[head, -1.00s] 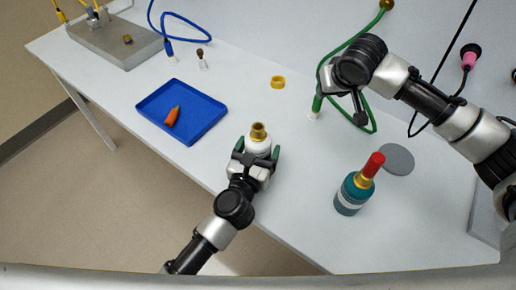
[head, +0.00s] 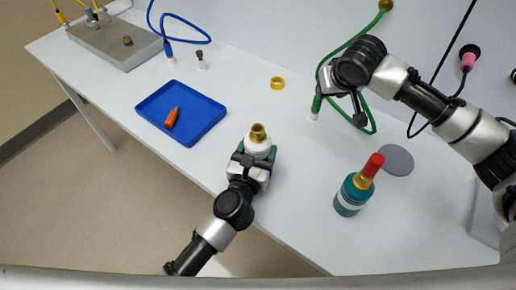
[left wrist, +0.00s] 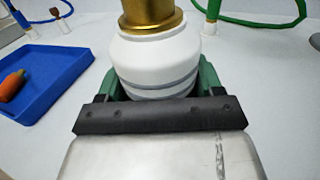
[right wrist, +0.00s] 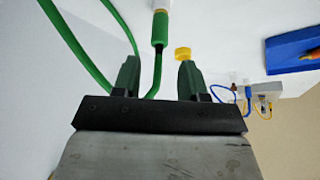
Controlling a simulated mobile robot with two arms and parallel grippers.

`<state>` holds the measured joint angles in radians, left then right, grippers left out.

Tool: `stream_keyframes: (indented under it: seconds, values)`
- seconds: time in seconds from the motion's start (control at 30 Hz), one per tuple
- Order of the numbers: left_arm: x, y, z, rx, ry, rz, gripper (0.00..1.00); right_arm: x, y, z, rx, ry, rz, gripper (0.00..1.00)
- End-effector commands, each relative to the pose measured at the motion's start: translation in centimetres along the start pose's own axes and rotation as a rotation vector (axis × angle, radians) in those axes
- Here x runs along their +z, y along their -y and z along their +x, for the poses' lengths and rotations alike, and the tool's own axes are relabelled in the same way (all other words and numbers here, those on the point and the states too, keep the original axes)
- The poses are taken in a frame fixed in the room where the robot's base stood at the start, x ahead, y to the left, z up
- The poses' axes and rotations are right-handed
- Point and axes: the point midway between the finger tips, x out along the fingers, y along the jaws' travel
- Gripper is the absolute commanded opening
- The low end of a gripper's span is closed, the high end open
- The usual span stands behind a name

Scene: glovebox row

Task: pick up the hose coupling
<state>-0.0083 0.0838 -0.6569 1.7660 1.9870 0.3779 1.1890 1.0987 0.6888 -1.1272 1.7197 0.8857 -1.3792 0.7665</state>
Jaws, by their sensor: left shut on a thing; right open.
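The green hose (head: 362,40) ends in a coupling, a green sleeve with a white tip (head: 314,108), standing on the table. In the right wrist view the coupling (right wrist: 160,28) shows beyond the fingertips, in the gap's direction, and is not gripped. My right gripper (head: 334,90) is open and empty beside it; the open fingers show in its wrist view (right wrist: 158,66). My left gripper (head: 258,156) is shut on a white canister with a brass top (head: 258,148), upright near the table's front edge. The left wrist view shows the canister (left wrist: 155,65) between the green fingers.
A teal bottle with a red cap (head: 350,196) and a grey disc (head: 397,160) are at right. A yellow ring (head: 277,83) lies behind. A blue tray (head: 204,129) holds an orange object (head: 172,118). A blue hose (head: 185,42) and small vial (head: 201,60) are farther back.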

Motion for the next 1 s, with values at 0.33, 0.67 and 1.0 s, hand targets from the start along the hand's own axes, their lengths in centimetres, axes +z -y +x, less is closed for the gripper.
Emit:
stream_keyframes:
  seconds: [0.33, 0.67, 1.0]
  values:
    - [0.0, 0.0, 0.0, 0.0, -0.001, 0.001, 0.36, -0.4, 0.4, -0.2, 0.008, 0.0, 0.014, 0.57]
    - [0.0, 0.0, 0.0, 0.0, -0.001, 0.001, 0.36, -2.4, 1.2, -1.6, 0.106, 0.071, 0.22, 0.57]
    - [0.0, 0.0, 0.0, 0.0, -0.001, 0.001, 0.36, -1.8, 0.5, 1.9, 0.136, 0.111, 0.286, 0.57]
